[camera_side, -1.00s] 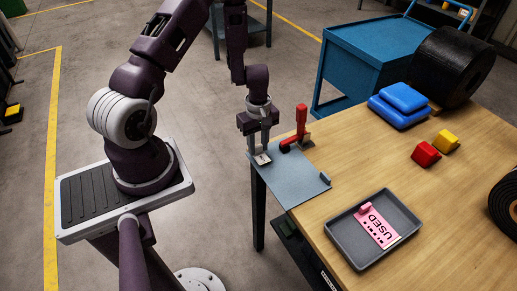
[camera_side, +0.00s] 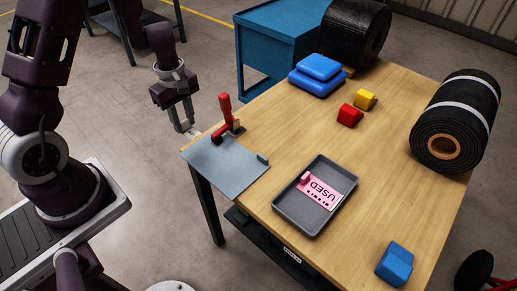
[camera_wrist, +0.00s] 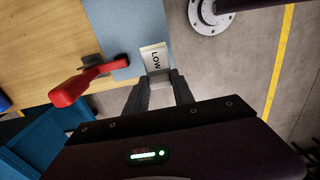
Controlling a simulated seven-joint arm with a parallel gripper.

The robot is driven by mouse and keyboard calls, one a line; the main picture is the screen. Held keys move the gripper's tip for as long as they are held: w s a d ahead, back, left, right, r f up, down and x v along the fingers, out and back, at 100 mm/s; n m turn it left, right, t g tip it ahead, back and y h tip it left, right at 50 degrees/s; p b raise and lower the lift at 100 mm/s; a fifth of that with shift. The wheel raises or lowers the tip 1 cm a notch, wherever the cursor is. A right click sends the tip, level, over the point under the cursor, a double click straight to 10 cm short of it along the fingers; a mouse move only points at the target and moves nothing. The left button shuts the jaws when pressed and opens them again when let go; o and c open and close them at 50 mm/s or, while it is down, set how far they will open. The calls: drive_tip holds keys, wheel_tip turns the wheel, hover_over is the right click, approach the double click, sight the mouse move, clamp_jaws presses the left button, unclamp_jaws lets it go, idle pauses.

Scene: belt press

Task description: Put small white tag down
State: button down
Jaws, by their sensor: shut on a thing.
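The small white tag (camera_wrist: 153,57), printed LOW, sticks out past my fingertips in the wrist view. It shows as a small pale piece (camera_side: 194,132) at my fingertips in the side view. My gripper (camera_side: 187,129) is shut on its near end. In the wrist view my gripper (camera_wrist: 160,80) holds the tag across the edge of the grey-blue mat (camera_side: 225,168), partly with floor behind it. I cannot tell its height above the mat. The red-handled clamp (camera_side: 224,112) stands on the mat's far edge, just right of my gripper.
A blue cart (camera_side: 270,45) stands behind.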

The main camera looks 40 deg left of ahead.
drive_tip(key=w+d+m, duration=0.5)
drive_tip(key=w+d, duration=0.2)
drive_tip(key=d, duration=0.1)
drive_tip(key=m, duration=1.3)
hover_over(304, 208)
wheel_tip(304, 208, down, 10)
drive_tip(key=shift+r, duration=0.25)
drive_tip(key=shift+f, duration=0.1)
drive_tip(key=shift+f, duration=0.15)
drive_tip(key=c, duration=1.1)
unclamp_jaws()
